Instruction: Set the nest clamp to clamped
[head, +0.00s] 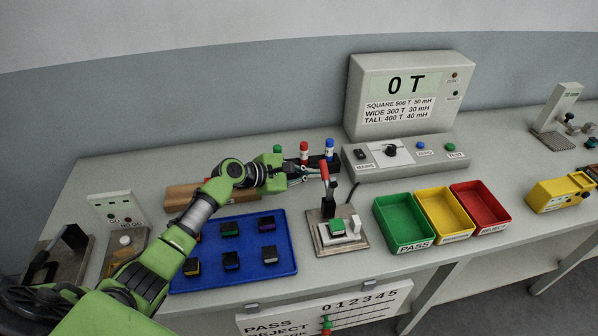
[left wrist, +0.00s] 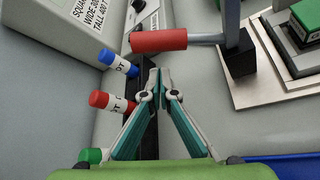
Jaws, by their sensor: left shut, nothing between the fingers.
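The nest clamp has a red-gripped handle (head: 324,170) standing upright above a dark post on a metal base plate (head: 323,244). A green block (head: 337,228) sits in its nest beside a white part. My left gripper (head: 314,171) is shut and empty, its tips just left of the red grip in the head view. In the left wrist view the closed fingertips (left wrist: 160,72) are just below the red grip (left wrist: 158,40), with a small gap. The handle's grey rod runs to a black block (left wrist: 240,55). My right gripper is not in view.
Red- and blue-capped tubes (head: 304,152) stand in a dark rack behind my left gripper. A blue tray (head: 285,268) with several blocks lies left of the clamp. Green (head: 404,244), yellow and red bins stand to its right. A meter (head: 410,95) is behind.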

